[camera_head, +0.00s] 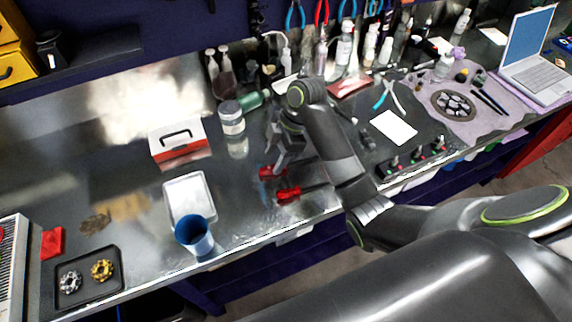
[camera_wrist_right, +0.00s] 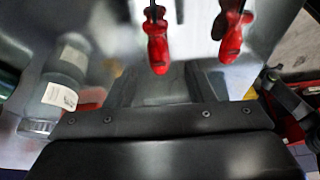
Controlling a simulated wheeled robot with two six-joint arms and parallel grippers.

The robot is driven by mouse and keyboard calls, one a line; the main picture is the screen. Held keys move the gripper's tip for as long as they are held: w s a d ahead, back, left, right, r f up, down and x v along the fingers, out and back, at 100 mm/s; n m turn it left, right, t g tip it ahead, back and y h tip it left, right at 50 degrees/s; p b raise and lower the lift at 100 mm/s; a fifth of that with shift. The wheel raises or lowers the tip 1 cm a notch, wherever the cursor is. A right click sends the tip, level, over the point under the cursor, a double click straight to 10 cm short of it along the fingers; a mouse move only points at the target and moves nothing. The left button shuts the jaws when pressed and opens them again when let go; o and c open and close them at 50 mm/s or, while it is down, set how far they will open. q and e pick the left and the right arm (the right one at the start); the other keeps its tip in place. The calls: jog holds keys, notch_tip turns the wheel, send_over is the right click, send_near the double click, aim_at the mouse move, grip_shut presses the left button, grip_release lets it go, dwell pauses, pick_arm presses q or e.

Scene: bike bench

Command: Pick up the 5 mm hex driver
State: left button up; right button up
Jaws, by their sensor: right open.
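Two red-handled drivers lie on the metal bench. One driver (camera_head: 288,194) lies nearer the front edge, its dark shaft running right toward my arm; the other driver (camera_head: 268,172) is just behind it, partly hidden by my gripper. I cannot tell which is the 5 mm hex driver. In the right wrist view the two red handles, one driver (camera_wrist_right: 157,50) and the other driver (camera_wrist_right: 232,38), stand side by side beyond the jaws. My right gripper (camera_head: 283,160) is open and empty, pointing down above the rear handle. My left gripper is not in view.
A blue cup (camera_head: 194,236) and a white tray (camera_head: 187,196) are to the left, with a red-and-white box (camera_head: 179,142) behind. A labelled jar (camera_head: 232,119) stands behind the gripper. A row of small bits (camera_head: 415,158) lies to the right.

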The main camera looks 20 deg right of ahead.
aim_at(270, 167)
jog(key=shift+p+x, duration=0.4)
jog(key=shift+x, duration=1.5)
grip_shut()
